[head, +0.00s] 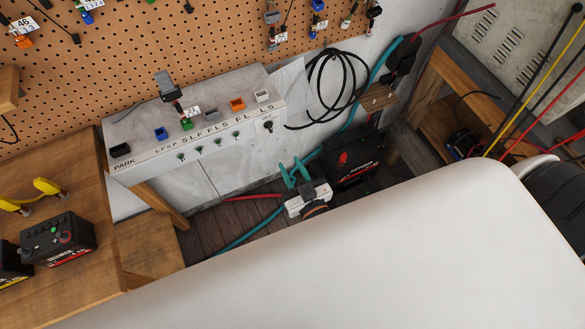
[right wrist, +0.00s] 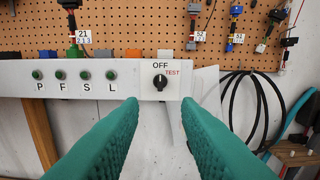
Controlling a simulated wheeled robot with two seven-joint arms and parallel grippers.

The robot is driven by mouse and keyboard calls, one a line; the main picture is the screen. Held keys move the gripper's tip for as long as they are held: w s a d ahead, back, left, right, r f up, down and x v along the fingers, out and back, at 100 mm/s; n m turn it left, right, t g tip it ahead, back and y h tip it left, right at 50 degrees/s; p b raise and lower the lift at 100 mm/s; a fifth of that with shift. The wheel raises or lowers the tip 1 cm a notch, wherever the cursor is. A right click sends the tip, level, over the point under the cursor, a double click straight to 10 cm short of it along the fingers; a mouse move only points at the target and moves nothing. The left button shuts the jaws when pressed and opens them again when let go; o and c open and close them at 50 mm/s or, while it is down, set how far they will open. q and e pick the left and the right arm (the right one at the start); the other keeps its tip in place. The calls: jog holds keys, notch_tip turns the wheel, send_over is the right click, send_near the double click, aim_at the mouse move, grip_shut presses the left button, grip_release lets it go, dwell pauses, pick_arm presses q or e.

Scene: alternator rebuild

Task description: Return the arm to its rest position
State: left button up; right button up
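My right gripper (head: 291,168) shows in the head view with two teal fingers, in front of and below the right end of the white test panel (head: 132,132). In the right wrist view its fingers stand apart with nothing between them, so the gripper (right wrist: 160,104) is open and empty. The panel's black knob (right wrist: 160,81), labelled OFF and TEST, lies beyond the fingertips, apart from them. The knob also shows in the head view (head: 267,126); its exact setting is too small to tell. My left gripper is not in view.
Above the panel is a pegboard (head: 130,30) with hanging tagged connectors. A black cable coil (head: 338,85) and teal hose hang at right. A black battery (head: 355,160) stands behind the right gripper. A wooden bench (head: 85,250) with another battery (head: 58,240) is at left.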

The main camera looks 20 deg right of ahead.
dwell(0.5)
jog(key=s+f+n+g+y, duration=0.1)
jog(key=s+f+g, duration=0.35)
jog(key=f, duration=0.75)
jog(key=s+f+n+g, duration=0.1)
jog(key=s+f+g, duration=0.4)
jog(key=f, duration=0.7)
jog(key=s+d+f+g, duration=0.2)
jog(key=s+f, duration=0.2)
jog(key=s, duration=0.3)
jog(key=s+d+f+g+h, duration=0.1)
jog(key=s+d+f+g, duration=0.2)
jog(key=s, duration=0.4)
jog(key=s+d+f+g, duration=0.2)
jog(key=s+d+f, duration=0.1)
jog(key=s+f, duration=0.2)
jog(key=s, duration=0.2)
jog(key=shift+s+d+f+h, duration=0.25)
jog(key=shift+s+f+h, duration=0.05)
jog(key=shift+s+f, duration=0.1)
jog(key=shift+g, duration=0.25)
